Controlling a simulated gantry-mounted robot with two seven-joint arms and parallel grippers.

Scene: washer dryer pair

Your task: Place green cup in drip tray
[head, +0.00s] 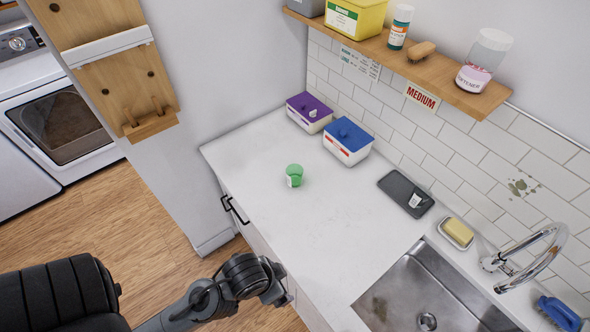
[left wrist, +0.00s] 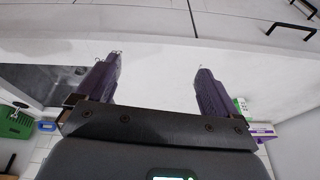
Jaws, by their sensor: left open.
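The green cup (head: 294,174) stands on the white counter in the head view, with a white tag on its side. A small green shape at the right of the left wrist view (left wrist: 240,106) appears to be the same cup, partly hidden behind a finger. The dark grey drip tray (head: 397,187) lies flat near the tiled wall, right of the cup, with a white tag on it. My left gripper (left wrist: 155,78) is open and empty, its fingers apart over the counter's front edge. In the head view the left wrist is low, in front of the cup; its fingers are hard to make out there.
A purple-lidded box (head: 310,111) and a blue-lidded box (head: 347,141) stand behind the cup. The steel sink (head: 400,290), faucet (head: 530,262) and yellow soap (head: 458,230) are at right. A wooden shelf (head: 440,70) overhangs the back. The counter between cup and tray is clear.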

